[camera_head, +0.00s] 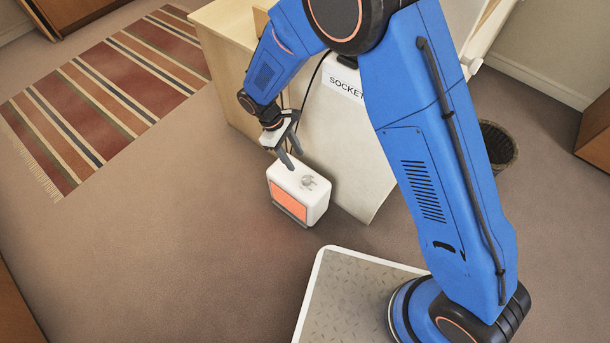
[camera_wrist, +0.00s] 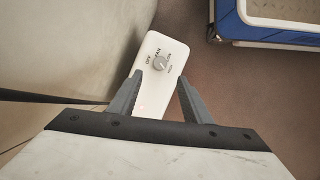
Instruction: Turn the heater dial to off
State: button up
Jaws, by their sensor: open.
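The white heater (camera_head: 317,204) stands on the floor, its orange front facing left. Its grey round dial (camera_head: 308,182) is on the top face. In the wrist view the dial (camera_wrist: 160,63) sits near the far end of the white top, with labels around it; OFF and FAN are legible, the others are too small to be sure of. I cannot tell exactly which label its pointer is at. My gripper (camera_head: 293,159) is open and empty above the heater's back edge; in the wrist view its fingertips (camera_wrist: 160,77) appear on either side, just short of the dial.
A white panel labelled SOCKET (camera_head: 345,125) stands close behind the heater, with a dark cable beside it. A light wooden desk (camera_head: 227,75) is behind left. A striped rug (camera_head: 110,90) lies left. Carpet in front of the heater is clear.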

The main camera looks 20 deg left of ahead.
aim_at(306, 178)
jog(key=x, duration=1.1)
jog(key=shift+f, duration=0.1)
jog(key=shift+a, duration=0.1)
jog(key=c, duration=1)
